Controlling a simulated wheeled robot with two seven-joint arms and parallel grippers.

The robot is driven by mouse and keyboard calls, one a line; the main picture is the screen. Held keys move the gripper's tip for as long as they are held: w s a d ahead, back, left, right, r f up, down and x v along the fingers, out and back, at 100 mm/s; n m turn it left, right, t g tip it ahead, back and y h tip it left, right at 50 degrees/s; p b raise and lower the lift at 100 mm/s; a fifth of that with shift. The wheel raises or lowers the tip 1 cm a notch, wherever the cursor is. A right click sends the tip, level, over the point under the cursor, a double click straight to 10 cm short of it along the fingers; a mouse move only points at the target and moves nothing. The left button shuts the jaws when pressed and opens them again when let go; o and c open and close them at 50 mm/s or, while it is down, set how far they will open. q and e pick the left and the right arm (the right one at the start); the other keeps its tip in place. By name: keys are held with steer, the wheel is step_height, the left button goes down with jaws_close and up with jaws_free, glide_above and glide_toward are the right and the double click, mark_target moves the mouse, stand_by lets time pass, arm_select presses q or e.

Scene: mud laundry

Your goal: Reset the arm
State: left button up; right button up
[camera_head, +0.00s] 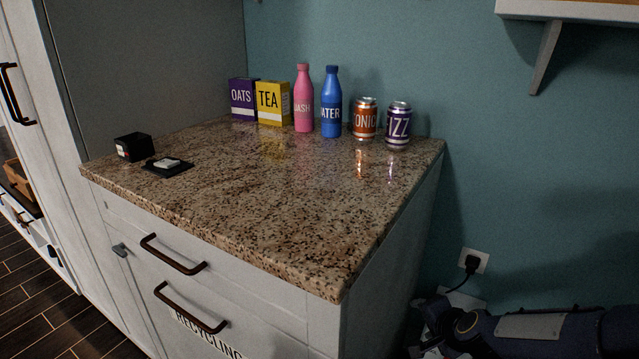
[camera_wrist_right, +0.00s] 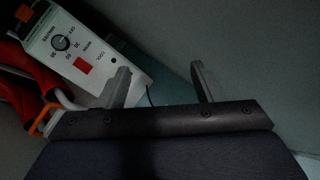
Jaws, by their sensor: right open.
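My right gripper (camera_wrist_right: 162,88) shows in the right wrist view with its two fingers apart and nothing between them. In the head view my right arm comes in at the lower right, beside the counter and low down, with its gripper end (camera_head: 437,318) near the wall. Its fingers are hard to make out there because it is dark. My left gripper is in neither view.
A granite counter (camera_head: 270,205) holds boxes, bottles and cans along its back. A black box (camera_head: 134,147) sits at its left. A wall socket with a plug (camera_head: 474,262) is above my right arm. A white control panel (camera_wrist_right: 85,50) and a red object (camera_wrist_right: 30,75) are near the gripper.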

steer(key=s+a+r+n+g+y, duration=0.1)
steer(key=s+a+r+n+y, duration=0.1)
steer(key=s+r+n, duration=0.65)
steer(key=s+n+g, duration=0.2)
steer(key=s, duration=1.6)
step_height(320, 180, up, 28)
steer(key=p, duration=2.7)
steer(key=shift+s+a+f+g, duration=0.2)
steer(key=shift+s+a+g, duration=0.1)
steer(key=shift+s, duration=0.1)
